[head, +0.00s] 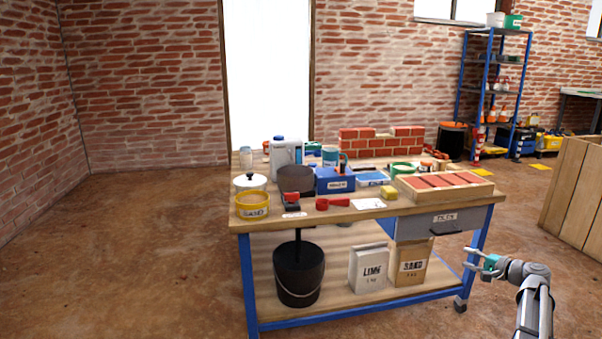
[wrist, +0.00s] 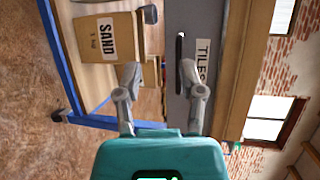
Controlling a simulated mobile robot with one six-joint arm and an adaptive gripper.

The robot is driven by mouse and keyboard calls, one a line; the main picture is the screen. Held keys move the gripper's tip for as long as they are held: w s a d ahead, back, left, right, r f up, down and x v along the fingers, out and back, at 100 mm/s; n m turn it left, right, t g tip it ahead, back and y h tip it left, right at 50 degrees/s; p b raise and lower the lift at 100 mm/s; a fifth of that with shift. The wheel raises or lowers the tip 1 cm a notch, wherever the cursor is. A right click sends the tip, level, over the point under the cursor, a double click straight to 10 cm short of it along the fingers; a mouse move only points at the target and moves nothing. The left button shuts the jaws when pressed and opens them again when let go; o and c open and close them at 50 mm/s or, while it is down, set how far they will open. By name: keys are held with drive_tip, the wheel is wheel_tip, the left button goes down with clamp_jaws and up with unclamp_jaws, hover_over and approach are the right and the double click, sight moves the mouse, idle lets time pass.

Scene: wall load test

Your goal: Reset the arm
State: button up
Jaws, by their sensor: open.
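My gripper (head: 474,262) is at the lower right in the head view, just right of the workbench (head: 345,211). In the wrist view my gripper (wrist: 160,72) has its two fingers apart with nothing between them. Beyond the fingers, that view shows the grey drawer labelled TILES (wrist: 200,60) and the box labelled SAND (wrist: 108,38), both turned on their side. My arm (head: 535,300) reaches up from the lower right corner of the head view.
The bench top holds a tray of red tiles (head: 445,185), a small brick wall (head: 380,142), a yellow tub (head: 252,205) and several tools. A black bucket (head: 299,275) and lime bag (head: 368,267) are below. A wooden crate (head: 575,185) stands right. The left floor is clear.

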drive_tip(key=s+a+n+g+h+p, duration=0.1)
drive_tip(key=s+a+n+g+p, duration=0.3)
drive_tip(key=a, duration=0.9)
drive_tip(key=s+a+n+g+h+p, duration=0.1)
drive_tip(key=s+a+n+g+p, duration=0.35)
drive_tip(key=a, duration=0.75)
drive_tip(key=s+a+r+n+g+h+p, duration=0.2)
drive_tip(key=s+a+r+h+p, duration=0.15)
drive_tip(key=s+a+p, duration=0.35)
drive_tip(key=s+a+r+n+g+h+p, duration=0.25)
drive_tip(key=s+h+p, duration=0.2)
drive_tip(key=s, duration=0.35)
wheel_tip(320, 180, up, 36)
drive_tip(key=m+y+p, duration=0.1)
drive_tip(key=p, duration=3.6)
drive_tip(key=shift+a+r, duration=0.25)
drive_tip(key=shift+a, duration=0.1)
